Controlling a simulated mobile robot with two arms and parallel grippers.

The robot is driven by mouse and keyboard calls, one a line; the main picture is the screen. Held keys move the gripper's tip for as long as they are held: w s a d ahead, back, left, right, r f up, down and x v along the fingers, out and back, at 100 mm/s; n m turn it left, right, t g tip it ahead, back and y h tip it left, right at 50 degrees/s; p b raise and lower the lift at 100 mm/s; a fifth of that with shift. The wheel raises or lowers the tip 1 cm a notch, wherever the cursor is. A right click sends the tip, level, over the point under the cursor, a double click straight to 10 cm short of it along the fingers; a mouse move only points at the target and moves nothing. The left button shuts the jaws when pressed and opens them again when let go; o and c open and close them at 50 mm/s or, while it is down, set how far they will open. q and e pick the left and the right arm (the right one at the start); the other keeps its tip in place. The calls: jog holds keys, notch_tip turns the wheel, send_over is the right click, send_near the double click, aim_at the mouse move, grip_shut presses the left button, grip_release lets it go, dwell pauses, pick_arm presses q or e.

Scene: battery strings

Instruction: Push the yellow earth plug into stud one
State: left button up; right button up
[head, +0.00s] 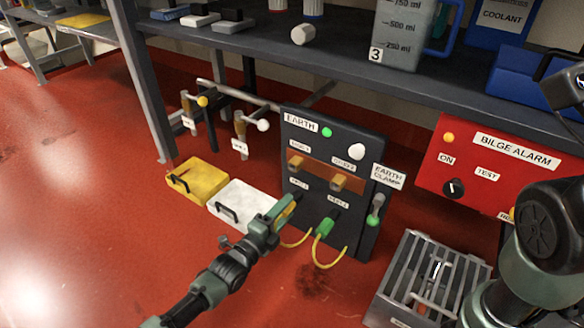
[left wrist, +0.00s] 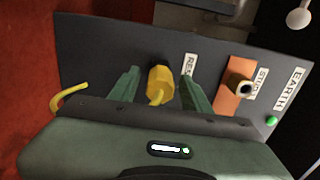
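The dark earth panel (head: 360,150) stands on the red floor with a copper bar carrying two brass studs. Stud one (head: 296,162) is on the left of the bar and bare; it also shows in the left wrist view (left wrist: 240,89). The yellow earth plug (left wrist: 160,80) is at the rest position below stud one, with its yellow cable trailing. My left gripper (left wrist: 162,88) is open, with one green finger on each side of the plug and a gap showing on both sides. In the head view my left gripper (head: 285,209) largely hides the plug. My right gripper is out of view.
A green plug (head: 325,228) with a yellow cable hangs at the second rest. An earth clamp lever (head: 376,210) is on the panel's right. Yellow (head: 198,181) and white (head: 243,202) boxes are on the left, a metal grate (head: 430,275) on the right, and a shelf (head: 330,55) overhead.

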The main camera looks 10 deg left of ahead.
pick_arm(q)
grip_shut()
jog(key=shift+p+v, duration=1.65)
jog(key=shift+v, duration=0.85)
jog(key=shift+p+v, duration=1.3)
jog(key=shift+v, duration=1.15)
